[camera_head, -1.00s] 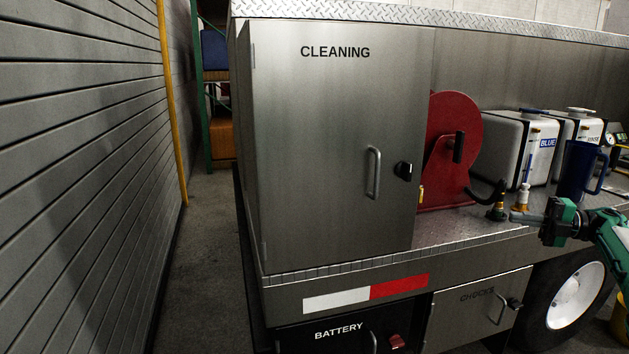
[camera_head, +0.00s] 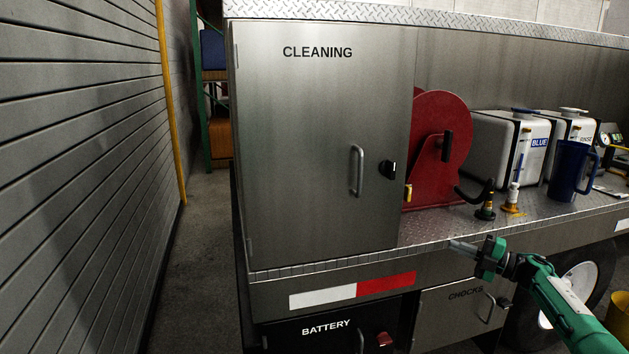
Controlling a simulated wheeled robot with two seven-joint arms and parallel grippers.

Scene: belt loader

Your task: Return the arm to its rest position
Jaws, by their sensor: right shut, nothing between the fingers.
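My right gripper (camera_head: 464,246) and its green arm come in from the lower right. The gripper is shut and empty, pointing left, and shows in front of the truck deck's edge, below the red reel. Whether it touches the deck edge I cannot tell. My left gripper is not in view.
A shut CLEANING cabinet (camera_head: 310,150) stands left of the red reel (camera_head: 438,150). White tanks (camera_head: 510,145), a blue pitcher (camera_head: 570,172) and small brass fittings (camera_head: 486,207) stand on the deck (camera_head: 440,228). BATTERY (camera_head: 325,328) and CHOCKS (camera_head: 462,312) compartments sit below. A floor aisle runs at left.

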